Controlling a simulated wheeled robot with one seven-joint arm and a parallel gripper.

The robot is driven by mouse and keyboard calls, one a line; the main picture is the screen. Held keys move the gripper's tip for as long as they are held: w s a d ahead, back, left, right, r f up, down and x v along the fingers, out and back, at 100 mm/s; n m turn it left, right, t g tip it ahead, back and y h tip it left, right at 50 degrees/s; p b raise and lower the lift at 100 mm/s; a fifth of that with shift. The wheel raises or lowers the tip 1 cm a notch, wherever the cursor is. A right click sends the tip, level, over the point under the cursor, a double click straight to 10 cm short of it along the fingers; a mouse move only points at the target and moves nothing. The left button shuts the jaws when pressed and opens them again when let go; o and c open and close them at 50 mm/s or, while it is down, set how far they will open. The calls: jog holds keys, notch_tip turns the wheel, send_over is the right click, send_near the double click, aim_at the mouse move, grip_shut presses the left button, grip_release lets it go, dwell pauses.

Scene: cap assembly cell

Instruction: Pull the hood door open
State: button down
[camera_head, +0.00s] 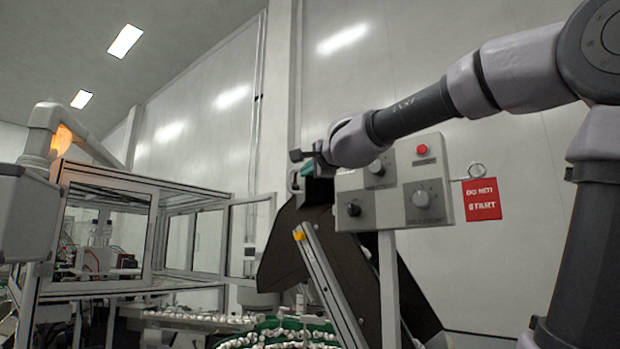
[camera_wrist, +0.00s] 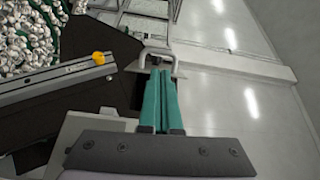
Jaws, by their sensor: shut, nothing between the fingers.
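A pale U-shaped handle (camera_wrist: 157,52) shows in the wrist view just beyond my fingertips. It seems fixed to a dark panel, whose edge my fingers partly hide. In the head view a large dark angled panel (camera_head: 290,245) stands below my gripper (camera_head: 304,172), and I take it for the hood door. My gripper also shows in the wrist view (camera_wrist: 161,72), its two green fingers side by side, shut and empty. The fingertips lie close to the handle; I cannot tell whether they touch it.
A grey control box (camera_head: 395,185) with knobs and a red button stands beside my arm, with a red sign (camera_head: 482,199) at its right. A metal rail with a yellow end (camera_head: 328,283) slants below. White caps (camera_head: 285,338) lie on green. A framed glass enclosure (camera_head: 105,235) stands left.

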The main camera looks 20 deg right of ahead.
jog(key=w+m+h, duration=0.1)
jog(key=w, duration=0.9)
jog(key=shift+r, duration=0.25)
jog(key=shift+w+m, duration=0.1)
jog(key=shift+m, duration=0.2)
